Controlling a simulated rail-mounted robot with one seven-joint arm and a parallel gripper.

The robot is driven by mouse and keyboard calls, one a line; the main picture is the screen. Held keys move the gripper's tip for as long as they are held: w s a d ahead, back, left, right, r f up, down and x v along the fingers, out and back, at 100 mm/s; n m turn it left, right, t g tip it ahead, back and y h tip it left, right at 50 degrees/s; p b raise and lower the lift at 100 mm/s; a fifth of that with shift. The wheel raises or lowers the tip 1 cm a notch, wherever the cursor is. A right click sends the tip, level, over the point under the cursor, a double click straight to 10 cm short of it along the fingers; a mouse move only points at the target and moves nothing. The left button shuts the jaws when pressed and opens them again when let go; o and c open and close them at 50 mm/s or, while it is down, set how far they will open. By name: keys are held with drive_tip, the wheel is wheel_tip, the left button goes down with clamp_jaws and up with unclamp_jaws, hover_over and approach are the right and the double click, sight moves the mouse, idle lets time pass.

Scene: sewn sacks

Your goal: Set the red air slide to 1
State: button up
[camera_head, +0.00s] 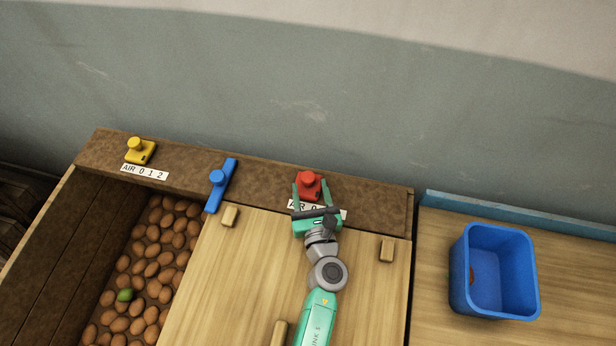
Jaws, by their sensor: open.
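The red air slide (309,184) sits on the brown back ledge, with a round knob on its top. A white label (343,215) lies in front of it; it starts with "AIR 0" and the rest is hidden behind my gripper. My gripper (310,187) is open, with one green finger on each side of the red slide. I cannot tell whether the fingers touch it. Which mark the red slide stands at cannot be read.
A yellow slide (141,152) with label "AIR 0 1 2" and a blue slide (219,186) are further left on the ledge (265,182). Brown round things (151,270) and one green one (125,295) fill a bin. A blue tub (494,272) stands right.

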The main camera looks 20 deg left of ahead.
sight(309, 183)
drive_tip(key=b+x, duration=0.1)
drive_tip(key=x, duration=0.3)
drive_tip(key=shift+w, duration=0.2)
drive_tip(key=shift+c, duration=0.4)
